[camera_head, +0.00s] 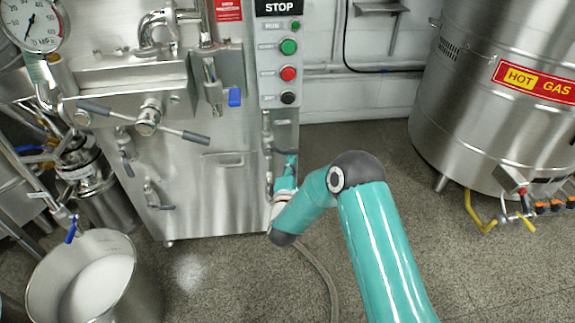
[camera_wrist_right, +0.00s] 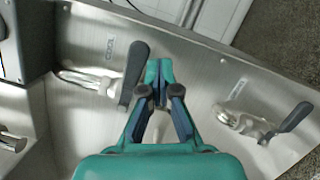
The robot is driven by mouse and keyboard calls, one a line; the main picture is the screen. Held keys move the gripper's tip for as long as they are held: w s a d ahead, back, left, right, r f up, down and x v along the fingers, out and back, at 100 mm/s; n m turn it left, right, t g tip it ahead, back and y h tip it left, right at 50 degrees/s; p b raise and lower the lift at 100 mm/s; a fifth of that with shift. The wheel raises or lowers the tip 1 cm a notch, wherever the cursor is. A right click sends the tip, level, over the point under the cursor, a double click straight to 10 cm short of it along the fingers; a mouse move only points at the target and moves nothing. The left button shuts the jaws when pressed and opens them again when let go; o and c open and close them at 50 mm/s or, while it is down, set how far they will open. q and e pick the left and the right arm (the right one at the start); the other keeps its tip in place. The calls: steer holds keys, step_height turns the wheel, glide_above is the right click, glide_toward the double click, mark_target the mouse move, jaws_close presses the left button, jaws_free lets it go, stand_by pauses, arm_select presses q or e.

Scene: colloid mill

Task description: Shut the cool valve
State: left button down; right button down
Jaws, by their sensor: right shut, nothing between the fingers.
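The cool valve (camera_wrist_right: 133,76) shows in the right wrist view, on a metal panel under a label reading COOL. Its dark lever slants steeply, across the line of its metal body. My right gripper (camera_wrist_right: 160,74) is shut and empty, with its fingertips just right of that lever; I cannot tell whether they touch it. In the head view the right gripper (camera_head: 290,165) is at the right side of the steel machine, partly hidden by my own wrist. The valve cannot be made out clearly there. My left gripper is not in view.
A second dark-levered valve (camera_wrist_right: 292,118) sits on the same panel, right of my gripper. The button column (camera_head: 288,70) stands above the right gripper. A steel tank (camera_head: 470,120) labelled HOT GAS stands at right. Floor between machine and tank is mostly clear, with a hose.

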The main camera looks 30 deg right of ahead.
steer(key=shift+r, duration=0.15)
stand_by(0.4)
steer(key=s+a+f+b, duration=0.1)
steer(key=s+a+f, duration=0.3)
steer(key=s, duration=0.5)
steer(key=shift+f, duration=1.3)
steer(key=shift+d, duration=0.1)
